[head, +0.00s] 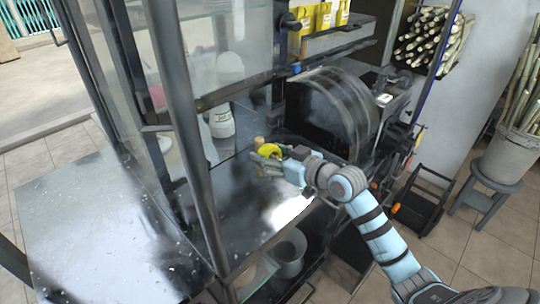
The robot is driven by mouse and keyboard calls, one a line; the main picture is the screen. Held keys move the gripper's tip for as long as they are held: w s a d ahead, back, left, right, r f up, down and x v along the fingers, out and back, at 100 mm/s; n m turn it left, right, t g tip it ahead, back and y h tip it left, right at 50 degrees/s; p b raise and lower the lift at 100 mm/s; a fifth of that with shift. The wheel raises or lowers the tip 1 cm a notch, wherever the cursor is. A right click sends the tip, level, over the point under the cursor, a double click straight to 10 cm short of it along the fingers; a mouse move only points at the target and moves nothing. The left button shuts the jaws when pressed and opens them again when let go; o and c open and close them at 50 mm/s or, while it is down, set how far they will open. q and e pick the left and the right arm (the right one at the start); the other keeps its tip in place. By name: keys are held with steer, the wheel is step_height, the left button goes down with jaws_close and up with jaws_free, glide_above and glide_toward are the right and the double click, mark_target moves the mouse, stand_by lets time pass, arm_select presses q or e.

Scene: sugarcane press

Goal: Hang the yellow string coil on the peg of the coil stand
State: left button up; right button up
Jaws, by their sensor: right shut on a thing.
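The yellow string coil (271,150) shows in the middle of the head view, above the metal counter inside the press frame. My right gripper (267,158) reaches in from the right and is shut on the coil. A small tan wooden post top (259,141), which looks like part of the coil stand, shows at the coil's upper left. The coil is very close to it, but I cannot tell whether they touch or whether the coil is around the peg. The rest of the stand is hidden behind the coil and gripper. My left gripper is not in view.
A large dark press drum (335,112) stands just right of the coil. A white bottle (221,121) is behind glass to the left. A dark frame post (190,130) stands at the left. A shelf (330,40) with yellow containers is above. The near counter (262,205) is bare.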

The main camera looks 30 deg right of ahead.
steer(key=o, duration=1.2)
steer(key=shift+f, duration=0.1)
steer(key=shift+c, duration=0.2)
